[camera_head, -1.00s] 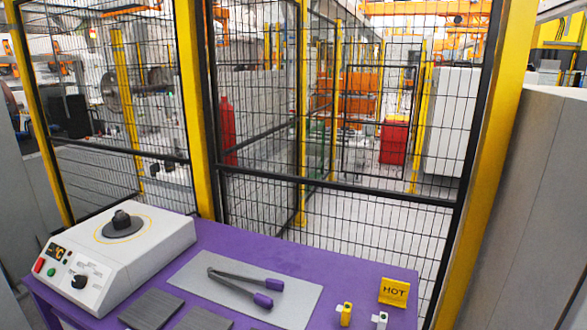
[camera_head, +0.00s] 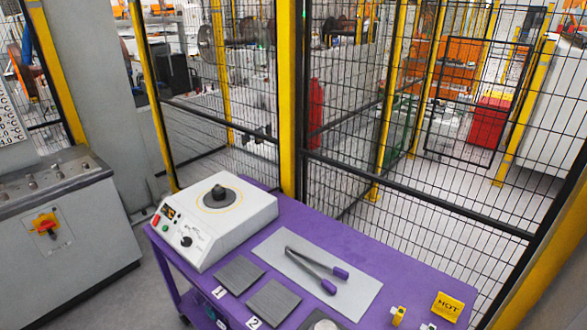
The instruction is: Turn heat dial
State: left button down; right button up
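The heat dial is a small black knob (camera_head: 186,241) on the sloped front panel of a white heater unit (camera_head: 230,232). Beside it on the panel are a small display, a green button and a red button. A dark round piece (camera_head: 218,196) sits on top of the unit inside a yellow ring. The unit stands on the left end of a purple table (camera_head: 350,240). Neither of my grippers is in view.
Tongs with purple tips (camera_head: 316,268) lie on a grey mat (camera_head: 350,300). Dark square pads (camera_head: 240,275), a yellow HOT sign (camera_head: 447,307) and small yellow blocks share the table. A grey control cabinet (camera_head: 70,240) stands left. A mesh fence (camera_head: 340,170) closes the back.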

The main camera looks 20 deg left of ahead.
aim_at(186, 241)
jog(key=u, duration=1.3)
